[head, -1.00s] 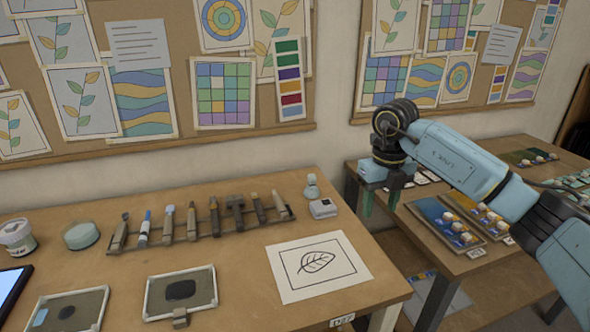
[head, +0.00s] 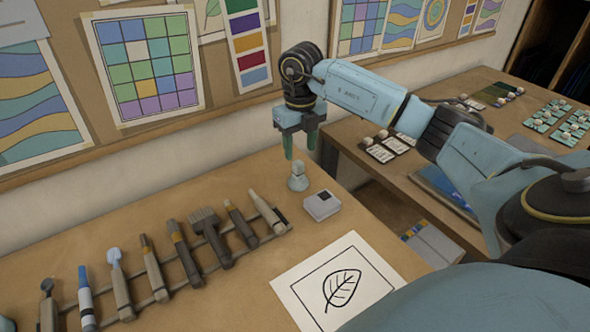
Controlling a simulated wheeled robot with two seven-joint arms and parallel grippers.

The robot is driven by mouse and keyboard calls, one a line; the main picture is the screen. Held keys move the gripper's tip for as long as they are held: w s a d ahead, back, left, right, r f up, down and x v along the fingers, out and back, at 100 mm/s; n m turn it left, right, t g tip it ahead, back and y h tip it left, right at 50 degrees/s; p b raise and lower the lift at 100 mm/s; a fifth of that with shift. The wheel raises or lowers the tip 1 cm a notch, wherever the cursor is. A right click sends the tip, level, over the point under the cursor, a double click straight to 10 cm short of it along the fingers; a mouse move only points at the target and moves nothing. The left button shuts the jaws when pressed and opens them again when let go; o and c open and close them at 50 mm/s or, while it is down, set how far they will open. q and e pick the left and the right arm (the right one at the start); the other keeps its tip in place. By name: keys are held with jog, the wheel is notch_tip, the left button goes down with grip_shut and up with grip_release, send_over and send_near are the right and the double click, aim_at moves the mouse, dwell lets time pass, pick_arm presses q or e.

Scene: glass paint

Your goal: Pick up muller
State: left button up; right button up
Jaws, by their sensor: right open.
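The muller (head: 298,179), a small pale grey piece with a narrow knob on top and a wider round base, stands upright on the wooden table near its back right edge. My right gripper (head: 301,153) is open and points down just above the muller, with its two green fingers spread around the level of the knob or slightly higher. I cannot tell if a finger touches it. My left gripper is not in view.
A rack (head: 160,296) of several brushes and tools lies to the left. A leaf drawing (head: 318,290) lies in front. A second table (head: 405,180) with sample cards stands at the right, across a gap.

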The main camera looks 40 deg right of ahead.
aim_at(298, 172)
notch_tip(298, 172, down, 9)
jog(key=shift+w+r, duration=0.1)
jog(key=shift+w, duration=0.05)
grip_shut()
dwell(0.5)
